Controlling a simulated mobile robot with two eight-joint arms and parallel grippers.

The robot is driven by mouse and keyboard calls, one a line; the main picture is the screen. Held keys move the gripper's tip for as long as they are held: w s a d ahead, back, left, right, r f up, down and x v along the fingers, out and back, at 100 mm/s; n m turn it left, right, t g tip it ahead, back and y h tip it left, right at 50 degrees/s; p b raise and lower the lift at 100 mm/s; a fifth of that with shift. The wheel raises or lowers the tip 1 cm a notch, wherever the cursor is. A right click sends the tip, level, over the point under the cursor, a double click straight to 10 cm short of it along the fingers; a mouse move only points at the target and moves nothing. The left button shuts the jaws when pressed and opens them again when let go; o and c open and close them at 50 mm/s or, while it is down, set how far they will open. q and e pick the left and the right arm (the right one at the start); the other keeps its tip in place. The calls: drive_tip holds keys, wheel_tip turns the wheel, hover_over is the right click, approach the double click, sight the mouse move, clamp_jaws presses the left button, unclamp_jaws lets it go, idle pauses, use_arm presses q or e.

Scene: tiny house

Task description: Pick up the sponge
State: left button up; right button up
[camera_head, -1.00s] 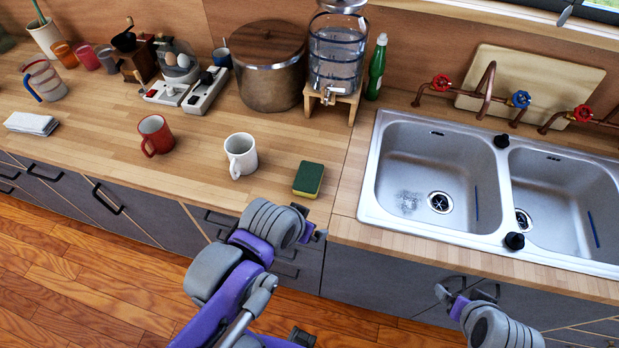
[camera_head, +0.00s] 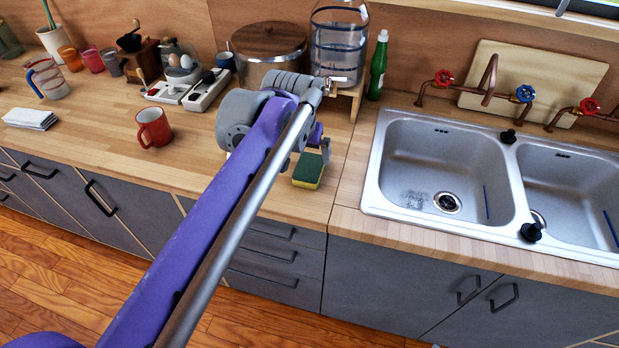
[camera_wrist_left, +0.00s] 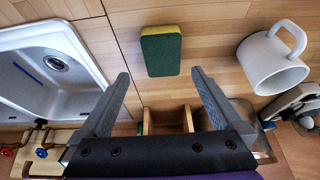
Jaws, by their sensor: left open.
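The green and yellow sponge (camera_head: 308,171) lies on the wooden counter, left of the sink. In the left wrist view the sponge (camera_wrist_left: 160,52) is ahead of the fingertips, roughly centred between them and apart from them. My left gripper (camera_wrist_left: 160,75) is open and empty, with its two grey fingers spread. In the head view my left gripper (camera_head: 318,150) is above the counter by the sponge, partly hidden by its own arm. My right gripper is not in view.
A white mug (camera_wrist_left: 272,62) stands beside the sponge, mostly hidden by my arm in the head view. A red mug (camera_head: 154,127) is farther left. The double sink (camera_head: 400,200) is to the right. The dispenser's wooden stand (camera_wrist_left: 168,119) shows between my fingers.

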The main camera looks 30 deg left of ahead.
sight(308, 169)
use_arm(q)
drive_tip(key=x, duration=0.3)
drive_tip(key=shift+w+a+f, duration=0.1)
drive_tip(key=shift+w+f, duration=0.1)
drive_tip(key=shift+f, duration=0.1)
drive_tip(key=shift+s+b+x, duration=0.15)
drive_tip(key=shift+b+x, duration=0.1)
drive_tip(key=shift+x, duration=1.1)
drive_tip(key=shift+s+b+x, duration=0.1)
drive_tip(key=shift+b+x, duration=0.15)
drive_tip(key=shift+x, duration=1.1)
drive_tip(key=c, duration=1.3)
wheel_tip(308, 169, up, 10)
drive_tip(key=shift+f+p, duration=0.1)
drive_tip(key=shift+p, duration=0.6)
